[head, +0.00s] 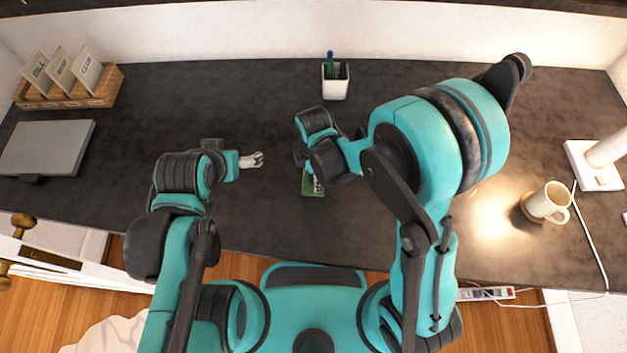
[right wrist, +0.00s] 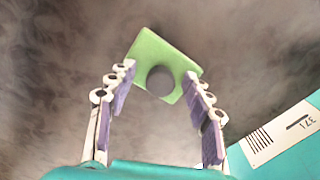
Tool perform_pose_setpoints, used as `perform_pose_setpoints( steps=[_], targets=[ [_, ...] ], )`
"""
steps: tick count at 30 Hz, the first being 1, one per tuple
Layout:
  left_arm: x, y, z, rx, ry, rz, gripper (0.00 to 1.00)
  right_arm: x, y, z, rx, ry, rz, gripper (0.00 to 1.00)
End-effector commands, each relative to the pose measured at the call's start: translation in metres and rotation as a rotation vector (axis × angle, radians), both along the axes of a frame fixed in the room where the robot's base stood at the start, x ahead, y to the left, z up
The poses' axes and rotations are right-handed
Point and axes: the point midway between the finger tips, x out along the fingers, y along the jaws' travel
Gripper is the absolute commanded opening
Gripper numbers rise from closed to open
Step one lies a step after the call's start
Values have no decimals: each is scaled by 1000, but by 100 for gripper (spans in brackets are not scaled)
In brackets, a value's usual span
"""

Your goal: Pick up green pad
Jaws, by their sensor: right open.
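The green pad (head: 311,192) lies on the dark desk top near the middle, partly hidden under my right gripper (head: 317,183). In the right wrist view the pad (right wrist: 150,47) is a flat green square with a dark round spot on it. There my right gripper (right wrist: 157,75) is open, its two fingers on either side of the pad's near part. I cannot tell whether they touch it. My left gripper (head: 257,160) is over the desk to the left of the pad; its finger gap is too small to judge.
A white pen cup (head: 335,86) stands behind at the wall. A mug (head: 546,202) and a lamp base (head: 594,165) are on the right. A grey laptop (head: 46,148) and a wooden file holder (head: 68,95) are on the left. The desk around the pad is clear.

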Motion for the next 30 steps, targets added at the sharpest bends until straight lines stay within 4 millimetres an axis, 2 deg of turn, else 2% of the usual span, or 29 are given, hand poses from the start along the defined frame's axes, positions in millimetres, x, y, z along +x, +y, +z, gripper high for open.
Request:
perform_pose_setpoints(
  steps=[1,6,7,20,25,29,30],
  targets=[
    [0,0,0,0,0,0,86,0,0,1,0,0,0,48],
    [0,0,0,0,0,0,86,0,0,1,0,0,0,3],
    [0,0,0,0,0,0,86,0,0,1,0,0,0,0],
    [0,0,2,0,0,0,86,0,0,4,0,0,-1,0],
    [0,0,11,0,0,0,86,0,0,22,0,0,-1,0],
    [0,0,22,0,0,0,86,0,0,49,0,0,-1,0],
    [0,0,24,0,0,0,86,0,-12,52,0,0,-7,0]
  ],
)
